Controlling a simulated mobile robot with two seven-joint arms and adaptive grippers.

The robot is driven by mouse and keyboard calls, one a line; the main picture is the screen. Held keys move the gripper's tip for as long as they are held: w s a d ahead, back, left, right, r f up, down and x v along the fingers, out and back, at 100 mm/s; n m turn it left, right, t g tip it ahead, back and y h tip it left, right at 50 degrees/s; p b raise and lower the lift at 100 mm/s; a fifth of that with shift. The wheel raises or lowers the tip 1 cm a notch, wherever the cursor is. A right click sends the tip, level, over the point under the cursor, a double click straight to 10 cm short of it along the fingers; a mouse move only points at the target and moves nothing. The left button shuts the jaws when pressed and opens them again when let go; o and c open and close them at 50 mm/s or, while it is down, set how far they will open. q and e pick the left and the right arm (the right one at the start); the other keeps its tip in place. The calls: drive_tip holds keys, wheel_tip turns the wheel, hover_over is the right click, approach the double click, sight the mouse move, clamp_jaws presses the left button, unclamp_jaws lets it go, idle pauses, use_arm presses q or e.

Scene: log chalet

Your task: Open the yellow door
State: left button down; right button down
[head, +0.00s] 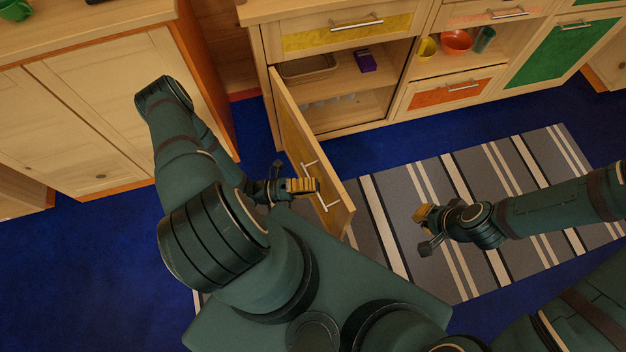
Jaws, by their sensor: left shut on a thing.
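The yellow door (292,135) is swung out from the cabinet, hinged at its left side, with the shelves behind it exposed. Its metal bar handle (325,203) is on the door's face near the free edge. My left gripper (313,185) is at this handle and shut on it; the fingers hide part of the bar. My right gripper (423,216) is apart from the door, above the striped rug. It is small in view, and its finger gap cannot be made out.
Inside the cabinet are a tray (308,68) and a purple box (365,61). A yellow drawer (347,34) is shut above. Bowls (456,41) stand on an open shelf to the right. A wooden cabinet (95,100) stands at left. The striped rug (480,190) is clear.

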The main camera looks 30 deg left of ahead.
use_arm(q)
drive_tip(key=c, duration=1)
unclamp_jaws()
drive_tip(key=v, duration=1.2)
